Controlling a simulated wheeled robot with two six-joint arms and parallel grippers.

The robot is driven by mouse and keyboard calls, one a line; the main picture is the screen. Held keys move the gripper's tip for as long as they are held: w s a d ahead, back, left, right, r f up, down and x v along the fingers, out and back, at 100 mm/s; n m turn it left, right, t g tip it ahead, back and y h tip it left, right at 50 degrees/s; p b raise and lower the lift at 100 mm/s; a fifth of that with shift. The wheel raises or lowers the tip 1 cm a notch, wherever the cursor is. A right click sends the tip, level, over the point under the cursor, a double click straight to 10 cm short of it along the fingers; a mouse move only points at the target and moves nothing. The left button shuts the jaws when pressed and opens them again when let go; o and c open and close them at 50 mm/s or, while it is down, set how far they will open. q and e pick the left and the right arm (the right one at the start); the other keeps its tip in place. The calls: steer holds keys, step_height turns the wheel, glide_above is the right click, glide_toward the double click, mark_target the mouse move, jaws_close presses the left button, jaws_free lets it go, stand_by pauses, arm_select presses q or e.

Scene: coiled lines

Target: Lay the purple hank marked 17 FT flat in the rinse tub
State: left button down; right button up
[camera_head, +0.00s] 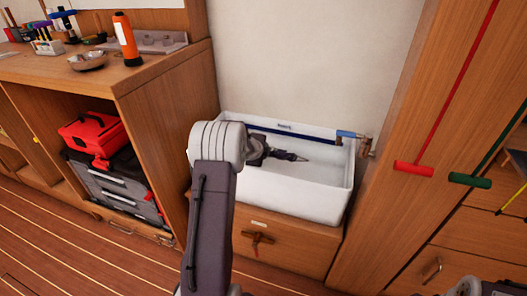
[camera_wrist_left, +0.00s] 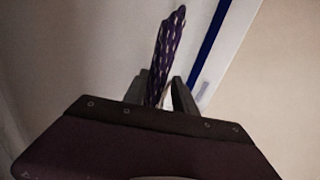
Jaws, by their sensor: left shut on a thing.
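The white rinse tub (camera_head: 300,190) stands on a wooden cabinet against the wall. My left arm reaches over its left side, and my left gripper (camera_head: 298,157) is inside the tub's outline in the head view. In the left wrist view my left gripper (camera_wrist_left: 161,92) is shut on a purple hank (camera_wrist_left: 168,45) with pale flecks, which sticks out beyond the fingertips. I cannot read a mark on it. Whether the hank touches the tub floor cannot be told. My right gripper is not clearly in view.
A blue-handled tap (camera_head: 350,135) is at the tub's right back corner. A wooden counter (camera_head: 150,75) with an orange flashlight (camera_head: 126,38) stands left. A red T-shaped bar (camera_head: 413,169) and a green one (camera_head: 470,180) are on the right panel.

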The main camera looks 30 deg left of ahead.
arm_select(q)
steer(key=shift+f, duration=0.5)
arm_select(e)
steer(key=shift+f, duration=0.4)
arm_select(q)
steer(key=shift+r, duration=0.1)
steer(key=c, duration=0.9)
jaws_free()
steer(key=r+p, duration=0.2)
steer(key=r, duration=0.1)
steer(key=d+r+p, duration=0.1)
steer(key=r+p, duration=0.1)
steer(key=shift+w, duration=0.1)
steer(key=d+r, duration=0.2)
steer(key=d, duration=0.1)
steer(key=d+r, duration=0.2)
steer(key=d, duration=0.2)
steer(key=d+r+b, duration=0.1)
steer(key=d+r, duration=0.1)
steer(key=d, duration=0.1)
steer(key=shift+w+d, duration=0.3)
steer(key=shift+d, duration=0.05)
arm_select(e)
step_height(320, 180, up, 3)
steer(key=shift+r, duration=0.1)
